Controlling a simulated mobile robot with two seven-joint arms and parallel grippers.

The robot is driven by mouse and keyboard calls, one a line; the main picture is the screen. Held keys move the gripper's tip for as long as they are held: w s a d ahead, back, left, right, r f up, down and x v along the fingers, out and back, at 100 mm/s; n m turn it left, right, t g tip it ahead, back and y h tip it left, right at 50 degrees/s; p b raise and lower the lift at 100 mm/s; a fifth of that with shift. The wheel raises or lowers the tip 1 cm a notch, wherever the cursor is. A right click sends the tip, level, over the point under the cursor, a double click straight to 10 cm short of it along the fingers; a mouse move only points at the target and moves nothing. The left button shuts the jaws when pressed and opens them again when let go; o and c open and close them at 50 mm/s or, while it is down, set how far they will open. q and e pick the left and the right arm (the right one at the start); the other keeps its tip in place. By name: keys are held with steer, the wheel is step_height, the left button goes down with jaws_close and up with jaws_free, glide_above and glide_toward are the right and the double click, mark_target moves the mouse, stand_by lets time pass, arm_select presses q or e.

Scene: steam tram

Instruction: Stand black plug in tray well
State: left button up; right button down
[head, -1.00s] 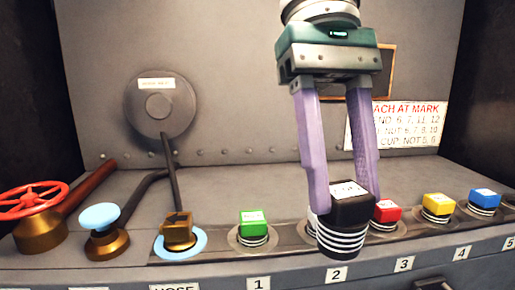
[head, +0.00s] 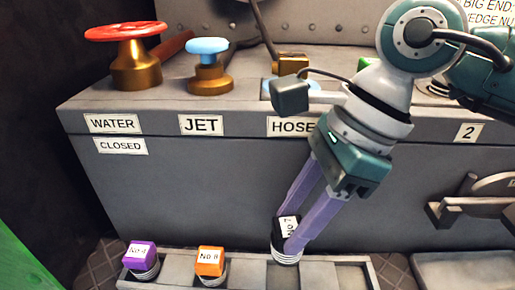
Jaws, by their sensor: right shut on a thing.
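The black plug (head: 285,256), labelled No 7 with a white ribbed lower end, is in my right gripper (head: 285,235). The two purple fingers are shut on its black block. The plug is slightly tilted, its ribbed end down, at a well of the grey tray (head: 148,286) in the bottom of the head view. I cannot tell whether its end touches the well floor. A purple plug (head: 142,258) and an orange plug (head: 210,262) stand in wells to the left. My left gripper is not in view.
A grey bench (head: 180,175) rises behind the tray. On it are a red wheel valve (head: 137,65), a blue-topped jet valve (head: 208,70) and a brass hose plug (head: 291,66). A metal bracket (head: 470,210) is at the right. Tray wells right of the black plug look empty.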

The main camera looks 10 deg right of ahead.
steer(key=shift+w+f+m, duration=0.1)
steer(key=shift+f+m, duration=0.2)
steer(key=shift+f+b, duration=0.65)
steer(key=shift+f, duration=0.1)
step_height(320, 180, down, 4)
steer(key=b, duration=0.3)
steer(key=shift+f+b, duration=0.25)
steer(key=shift+b, duration=0.05)
steer(key=shift+f+b, duration=0.55)
steer(key=shift+f, duration=0.15)
jaws_free()
steer(key=shift+r, duration=0.2)
